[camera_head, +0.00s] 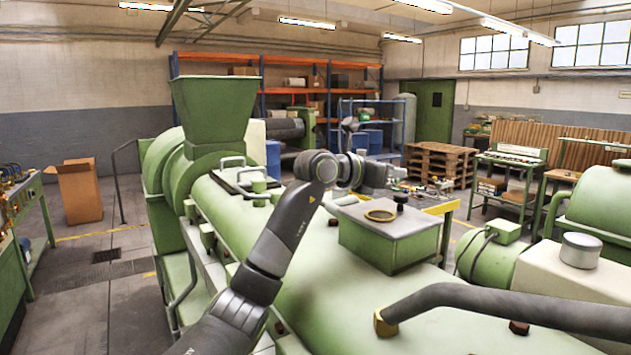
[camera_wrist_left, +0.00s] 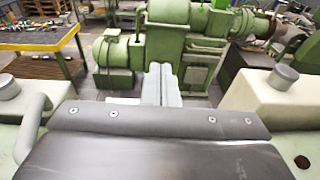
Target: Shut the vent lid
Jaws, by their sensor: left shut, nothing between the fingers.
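A green box (camera_head: 385,245) with a grey top stands on the long green machine in the middle of the head view. A brass ring (camera_head: 380,216) lies on its top, with a black knob (camera_head: 401,199) beside it. I cannot tell for sure which part is the vent lid or how far it stands open. My left gripper (camera_head: 396,178) is behind and above the box's back edge, apart from the ring. In the left wrist view its pale fingers (camera_wrist_left: 161,84) are together and empty. My right gripper is not in view.
A dark curved pipe (camera_head: 480,295) with a brass end crosses the machine's top at front right. A green hopper (camera_head: 215,110) rises at the left. A workbench with small parts (camera_head: 436,205) stands behind the box. Open floor (camera_head: 115,300) lies at the left.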

